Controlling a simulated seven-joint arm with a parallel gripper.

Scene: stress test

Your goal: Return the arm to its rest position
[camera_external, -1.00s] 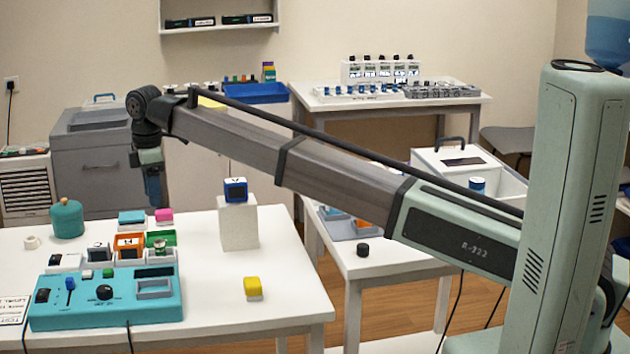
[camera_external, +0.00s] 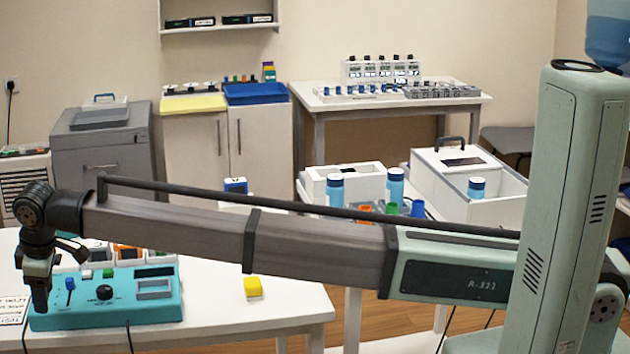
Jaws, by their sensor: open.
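My gripper (camera_external: 40,304) hangs pointing down at the far left, in front of the left end of the teal test box (camera_external: 150,307). From this angle I cannot tell whether it touches the box. The jaws are open, and I see nothing held between them. My arm stretches low across the picture from the green column at the right. It hides the back part of the white table and much of what stands there.
A yellow block (camera_external: 253,287) lies on the white table (camera_external: 290,305). Blue-capped jars (camera_external: 394,186) stand on the side table behind the arm. The table's front right is clear.

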